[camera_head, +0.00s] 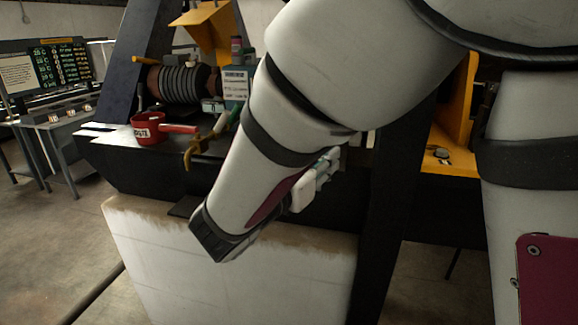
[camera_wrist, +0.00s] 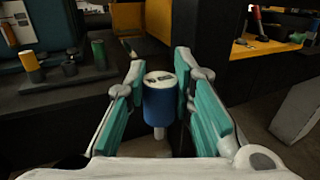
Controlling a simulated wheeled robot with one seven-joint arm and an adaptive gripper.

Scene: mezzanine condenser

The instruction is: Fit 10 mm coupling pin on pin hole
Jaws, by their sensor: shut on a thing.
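In the wrist view my gripper (camera_wrist: 160,70) is shut on a blue cylindrical piece with a pale marked top (camera_wrist: 160,103), which I take to be the coupling pin. It is held upright, with a narrow pale stem below. I cannot read its size. In the head view my gripper (camera_head: 324,170) is partly hidden behind my forearm, and the held piece cannot be made out. A dark plate (camera_wrist: 66,84) at the left of the wrist view carries a yellow cylinder (camera_wrist: 32,66) and a green cylinder (camera_wrist: 99,53). I cannot make out the pin hole.
A yellow shelf (camera_wrist: 245,48) with small items lies at the right of the wrist view. A pale block (camera_wrist: 300,110) stands at the right edge.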

